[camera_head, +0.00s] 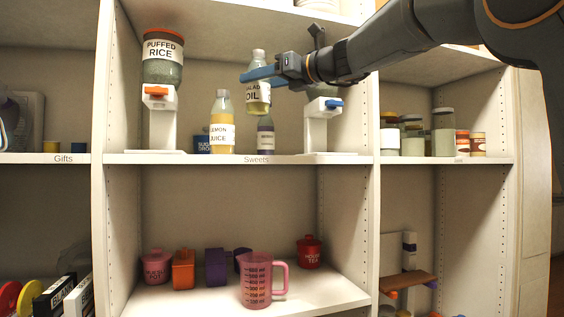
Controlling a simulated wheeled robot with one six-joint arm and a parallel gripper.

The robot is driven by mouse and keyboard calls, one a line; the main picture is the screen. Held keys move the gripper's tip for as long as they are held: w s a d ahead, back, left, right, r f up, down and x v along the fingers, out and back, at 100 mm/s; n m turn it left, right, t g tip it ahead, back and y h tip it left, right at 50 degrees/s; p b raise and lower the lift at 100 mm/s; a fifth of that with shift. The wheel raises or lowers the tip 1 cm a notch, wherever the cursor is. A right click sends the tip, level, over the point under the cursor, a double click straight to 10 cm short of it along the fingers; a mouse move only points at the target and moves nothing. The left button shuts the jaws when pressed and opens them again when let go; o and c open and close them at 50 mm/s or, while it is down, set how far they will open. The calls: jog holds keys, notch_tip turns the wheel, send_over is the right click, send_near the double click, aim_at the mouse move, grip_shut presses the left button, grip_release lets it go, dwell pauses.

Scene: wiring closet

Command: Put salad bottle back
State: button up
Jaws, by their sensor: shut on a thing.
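My gripper (262,78) is shut on the salad oil bottle (257,97), a clear bottle with yellowish contents and a white label reading "...ALAD OIL". It holds the bottle upright in the air, above the shelf marked "Sweets" (257,160). The gripper's blue finger crosses the bottle above the label and hides part of it. The lemon juice bottle (222,135), yellow with a white label, stands on that shelf to the left and below. A bottle with dark purple contents (265,138) stands below the held bottle.
A puffed rice dispenser (163,62) stands on the left of this shelf. Another white dispenser (316,130) stands on the right, partly behind my arm. A blue sugar container (202,145) is beside the lemon juice. A pink measuring jug (256,285) stands on the lower shelf.

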jog(key=w+d+m+t+h, duration=0.2)
jog(key=w+d, duration=0.2)
jog(key=shift+f+p, duration=0.3)
jog(key=shift+f, duration=4.85)
jog(key=shift+f, duration=0.1)
jog(key=shift+f, duration=0.1)
jog(key=o, duration=1.3)
jog(key=b+v, duration=0.4)
jog(key=v, duration=0.8)
